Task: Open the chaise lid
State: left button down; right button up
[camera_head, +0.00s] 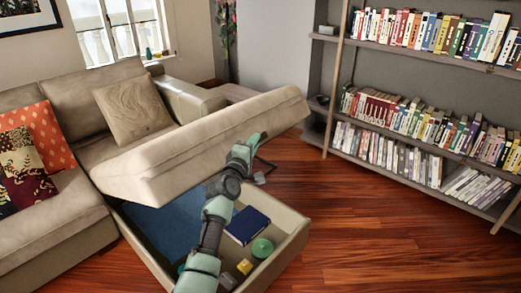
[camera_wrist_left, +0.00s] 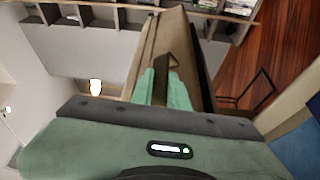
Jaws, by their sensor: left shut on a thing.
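The beige chaise lid (camera_head: 200,138) is raised and tilted above its storage box (camera_head: 286,248), with a wide gap at the front right. My left gripper (camera_head: 252,146) is at the lid's right edge, its arm reaching up over the box. In the left wrist view, the gripper's green fingers (camera_wrist_left: 165,90) are shut on the edge of the chaise lid (camera_wrist_left: 172,38). The exact contact is partly hidden by the gripper itself. My right gripper is not in view.
The open box holds a blue book (camera_head: 248,226), a green round item (camera_head: 262,248) and a yellow block (camera_head: 245,266). The sofa with cushions (camera_head: 130,106) is at left. A bookshelf (camera_head: 430,150) stands at right. Wood floor (camera_head: 370,225) between is clear.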

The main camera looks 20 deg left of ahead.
pick_arm(q)
jog(key=shift+n, duration=0.6)
jog(key=a+r+p, duration=0.2)
jog(key=r, duration=0.2)
jog(key=w+a+r+p, duration=0.1)
jog(key=a+r+p, duration=0.1)
jog(key=r+p, duration=0.1)
jog(key=w+a+r+p, duration=0.1)
jog(key=a+r+p, duration=0.1)
jog(key=r, duration=0.3)
jog(key=w+a+r+n+g+p, duration=0.1)
jog(key=w+a+r+p, duration=0.1)
jog(key=a+r+p, duration=0.4)
notch_tip(320, 180, up, 5)
jog(key=shift+w+a+r, duration=0.1)
jog(key=shift+w+a, duration=0.3)
jog(key=shift+a, duration=0.3)
jog(key=c, duration=1.4)
grip_release()
jog(key=shift+s, duration=0.2)
